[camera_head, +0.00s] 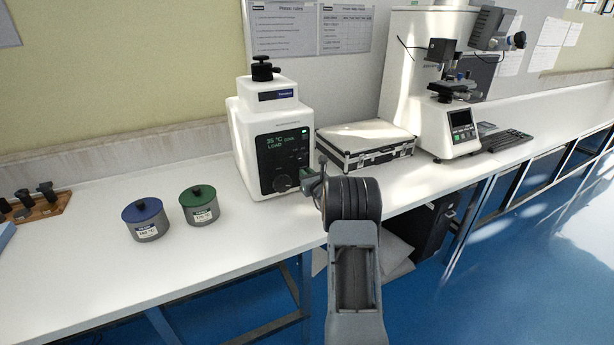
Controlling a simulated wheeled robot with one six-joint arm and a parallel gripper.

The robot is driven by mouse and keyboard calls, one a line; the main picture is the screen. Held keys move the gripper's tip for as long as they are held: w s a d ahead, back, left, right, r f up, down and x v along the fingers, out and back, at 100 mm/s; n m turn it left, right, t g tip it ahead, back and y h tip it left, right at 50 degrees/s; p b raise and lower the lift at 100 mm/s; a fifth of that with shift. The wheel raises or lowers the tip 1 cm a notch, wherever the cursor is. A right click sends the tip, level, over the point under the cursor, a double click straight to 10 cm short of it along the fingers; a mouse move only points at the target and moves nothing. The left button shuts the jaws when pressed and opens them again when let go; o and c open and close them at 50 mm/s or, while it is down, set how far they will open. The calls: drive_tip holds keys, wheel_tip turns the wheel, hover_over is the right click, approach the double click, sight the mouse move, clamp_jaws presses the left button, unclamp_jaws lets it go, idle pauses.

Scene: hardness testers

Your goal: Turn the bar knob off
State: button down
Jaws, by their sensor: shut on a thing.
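The bar knob (282,184) is a dark round control low on the black front panel of a white mounting-press-like machine (247,150).
A blue-lidded pot (146,222) and a green-lidded pot (200,206) stand left of the machine. A silver-edged case (365,145) lies close to its right. A hardness tester (455,130) and keyboard (506,140) are further right. The white bench (90,265) is clear in front.

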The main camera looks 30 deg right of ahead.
drive_tip(key=shift+f+b, duration=0.15)
drive_tip(key=shift+b, duration=0.25)
drive_tip(key=n+b, duration=0.1)
drive_tip(key=b, duration=0.2)
drive_tip(key=n+b, duration=0.2)
drive_tip(key=b, duration=0.1)
drive_tip(key=shift+a+f, duration=0.2)
drive_tip(key=shift+f, duration=0.2)
drive_tip(key=n+b, duration=0.2)
drive_tip(key=b, duration=0.2)
drive_tip(key=n+b, duration=0.2)
drive_tip(key=b, duration=0.3)
drive_tip(key=a+n+b, duration=0.1)
drive_tip(key=n+b, duration=0.1)
drive_tip(key=b, duration=0.2)
drive_tip(key=shift+f+b, duration=0.25)
drive_tip(key=shift+b, duration=0.05)
drive_tip(key=n+b, duration=0.2)
drive_tip(key=b, duration=0.1)
drive_tip(key=n+b, duration=0.2)
drive_tip(key=b, duration=0.2)
drive_tip(key=shift+w+a+f+n, duration=0.1)
drive_tip(key=shift+f+n, duration=0.05)
drive_tip(key=shift+n, duration=0.25)
drive_tip(key=n+b, duration=0.3)
drive_tip(key=shift+n, duration=0.4)
drive_tip(key=shift+a+b, duration=0.1)
drive_tip(key=shift+b, duration=0.25)
drive_tip(key=c, duration=1.1)
unclamp_jaws()
